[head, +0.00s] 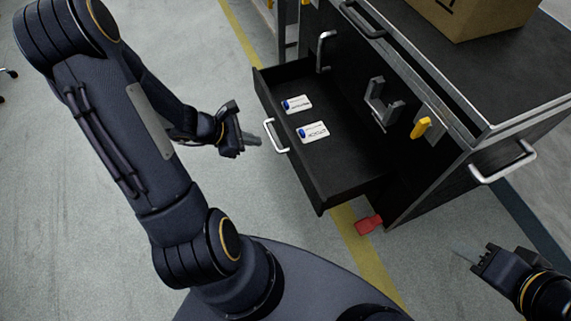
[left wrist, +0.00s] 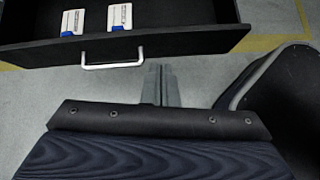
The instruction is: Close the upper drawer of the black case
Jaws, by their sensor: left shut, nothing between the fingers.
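The black case (head: 425,75) stands at the upper right in the head view. Its open drawer (head: 345,168) is pulled out toward me, with a silver bar handle (head: 270,135) on its front. The handle also shows in the left wrist view (left wrist: 112,66). My left gripper (head: 258,141) is shut and empty, in front of the drawer front and close to the handle. In the left wrist view its fingertips (left wrist: 160,68) appear just right of the handle; I cannot tell whether they touch the drawer. My right gripper (head: 462,256) is at the lower right, away from the drawer; its finger opening is unclear.
Two white and blue packets (head: 312,132) lie in the drawer. A cardboard box (head: 480,15) sits on top of the case. A yellow-handled item (head: 421,128) and a side handle (head: 503,165) stick out from the case. A red piece (head: 369,224) is near the floor below the drawer.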

